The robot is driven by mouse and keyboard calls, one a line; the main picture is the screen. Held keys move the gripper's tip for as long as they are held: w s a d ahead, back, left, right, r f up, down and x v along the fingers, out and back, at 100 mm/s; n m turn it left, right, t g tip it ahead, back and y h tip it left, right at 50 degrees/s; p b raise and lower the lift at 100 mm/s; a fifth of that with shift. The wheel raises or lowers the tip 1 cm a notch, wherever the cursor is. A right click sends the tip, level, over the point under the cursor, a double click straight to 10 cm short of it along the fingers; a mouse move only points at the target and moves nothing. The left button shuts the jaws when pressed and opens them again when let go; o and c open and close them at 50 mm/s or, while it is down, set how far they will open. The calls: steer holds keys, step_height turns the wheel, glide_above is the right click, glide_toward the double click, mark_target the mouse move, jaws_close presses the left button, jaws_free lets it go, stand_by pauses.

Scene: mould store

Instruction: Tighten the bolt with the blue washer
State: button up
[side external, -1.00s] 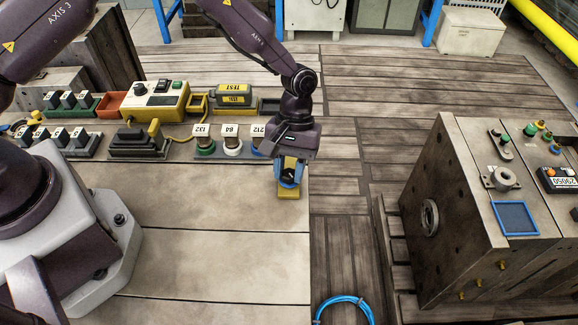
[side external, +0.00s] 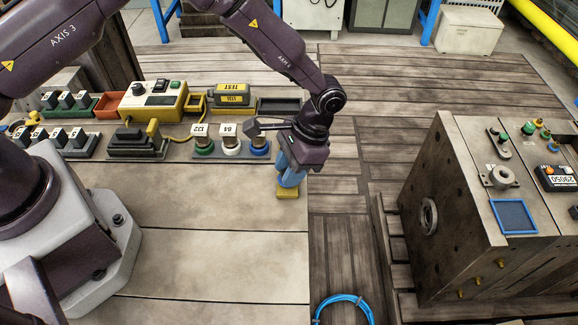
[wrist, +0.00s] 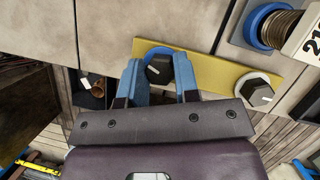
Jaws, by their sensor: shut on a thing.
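In the side view my gripper (side external: 290,174) hides the bolts.
A rack behind my gripper holds posts tagged 132 (side external: 202,140), 84 (side external: 229,140) and a blue-ringed one (side external: 259,146). A yellow control box (side external: 153,100) stands further back. The bench front is clear. A large mould block (side external: 455,200) stands to the right across the floor.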

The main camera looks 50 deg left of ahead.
steer(key=m, duration=0.2)
steer(key=m+t+y, duration=0.1)
steer(key=m, duration=0.1)
steer(key=shift+d+r+m+y, duration=0.1)
steer(key=shift+r+m+y, duration=0.05)
steer(key=shift+m+y, duration=0.2)
steer(key=m+t, duration=0.1)
steer(key=m, duration=0.2)
steer(key=shift+m+y, duration=0.35)
steer(key=m+t, duration=0.2)
steer(key=m, duration=0.2)
steer(key=shift+s+d+m, duration=0.1)
steer(key=shift+m, duration=0.2)
steer(key=m+t, duration=0.1)
steer(key=m, duration=0.2)
steer(key=shift+m, duration=0.3)
steer(key=m+t, duration=0.2)
steer(key=m, duration=0.2)
steer(key=shift+s, duration=0.15)
steer(key=m, duration=0.2)
steer(key=m+t+h, duration=0.1)
steer(key=m, duration=0.1)
steer(key=shift+h, duration=0.3)
steer(key=m, duration=0.2)
steer(key=m+h, duration=0.1)
steer(key=m, duration=0.1)
steer(key=shift+a+t+h, duration=0.2)
steer(key=shift+t+h, duration=0.1)
steer(key=shift+m+h, duration=0.5)
steer(key=shift+m, duration=1)
